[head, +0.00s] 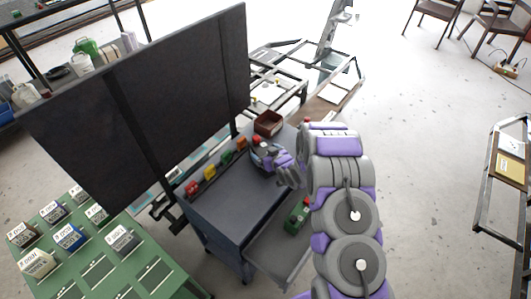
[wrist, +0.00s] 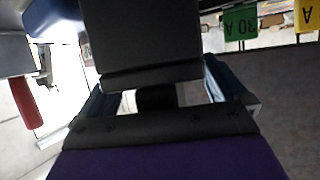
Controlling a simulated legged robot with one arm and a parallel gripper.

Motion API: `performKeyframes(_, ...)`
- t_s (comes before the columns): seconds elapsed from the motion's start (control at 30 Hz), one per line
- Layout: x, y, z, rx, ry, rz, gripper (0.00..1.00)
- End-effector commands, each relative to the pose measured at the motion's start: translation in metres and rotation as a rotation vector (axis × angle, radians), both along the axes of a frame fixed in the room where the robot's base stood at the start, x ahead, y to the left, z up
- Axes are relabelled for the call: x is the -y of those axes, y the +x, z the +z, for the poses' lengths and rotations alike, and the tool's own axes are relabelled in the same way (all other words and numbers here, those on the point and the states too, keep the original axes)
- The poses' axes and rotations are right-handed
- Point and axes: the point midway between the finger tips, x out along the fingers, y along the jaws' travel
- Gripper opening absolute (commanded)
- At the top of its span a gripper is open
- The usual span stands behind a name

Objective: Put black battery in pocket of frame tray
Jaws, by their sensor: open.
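In the head view my gripper (head: 267,155) is over the top of the dark cart, near its back right corner. In the wrist view its two fingers stand apart, and it is open. A dark block (wrist: 140,42) fills the top middle of the wrist view, between or just beyond the fingers. I cannot tell whether it is the black battery or whether it touches them. A brown open-topped tray (head: 268,122) stands on the cart just behind my gripper. I cannot make out a frame tray pocket for certain.
Coloured blocks, including a yellow one (head: 210,172), line the dark cart (head: 228,205) before a tall black panel (head: 150,90). An open drawer (head: 275,250) holds a green object (head: 299,213). A green table (head: 105,270) bears several labelled boxes.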

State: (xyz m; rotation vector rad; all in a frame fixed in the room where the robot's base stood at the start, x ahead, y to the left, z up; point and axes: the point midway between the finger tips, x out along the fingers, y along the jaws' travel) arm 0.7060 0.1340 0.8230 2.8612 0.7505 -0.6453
Motion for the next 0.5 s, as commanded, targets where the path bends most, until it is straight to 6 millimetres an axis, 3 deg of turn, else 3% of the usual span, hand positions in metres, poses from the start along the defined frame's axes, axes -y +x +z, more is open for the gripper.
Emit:
performKeyframes(0.27, 0.003, -0.005, 0.002, -0.003, -0.001, 0.0, 0.99)
performKeyframes(0.5, 0.019, -0.032, 0.017, -0.006, -0.001, -0.002, 0.99)
